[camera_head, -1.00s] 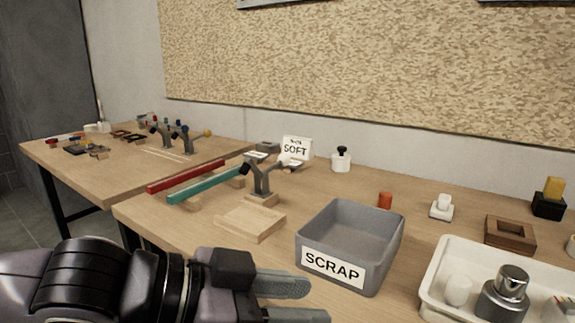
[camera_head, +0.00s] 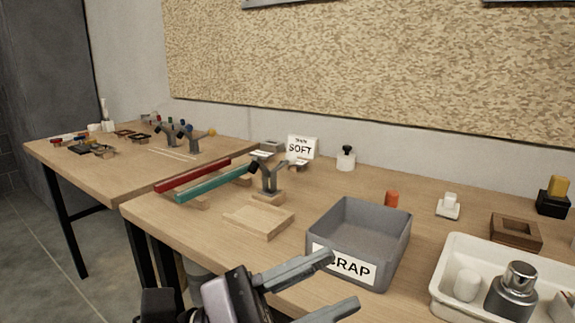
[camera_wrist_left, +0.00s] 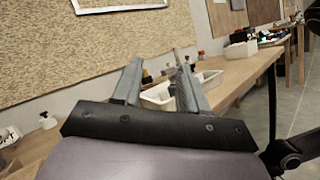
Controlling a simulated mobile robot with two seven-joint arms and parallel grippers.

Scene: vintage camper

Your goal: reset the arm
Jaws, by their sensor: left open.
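My left gripper (camera_head: 338,282) is at the bottom of the head view, with its two grey fingers spread apart and nothing between them. It is at the front edge of the near table, in front of the grey SCRAP bin (camera_head: 357,243), and its upper finger covers part of the bin's label. The left wrist view shows the same open fingers (camera_wrist_left: 157,80) pointing along the table, with a white tray seen between and beyond them. My right gripper is not in view.
The near table holds a wooden tray (camera_head: 258,221), red (camera_head: 193,175) and teal (camera_head: 212,184) bars, a forked stand (camera_head: 268,178), a SOFT sign (camera_head: 300,147) and a white tray (camera_head: 447,277) with a silver-capped bottle (camera_head: 514,292). A second table (camera_head: 95,172) stands at left. Floor shows at lower left.

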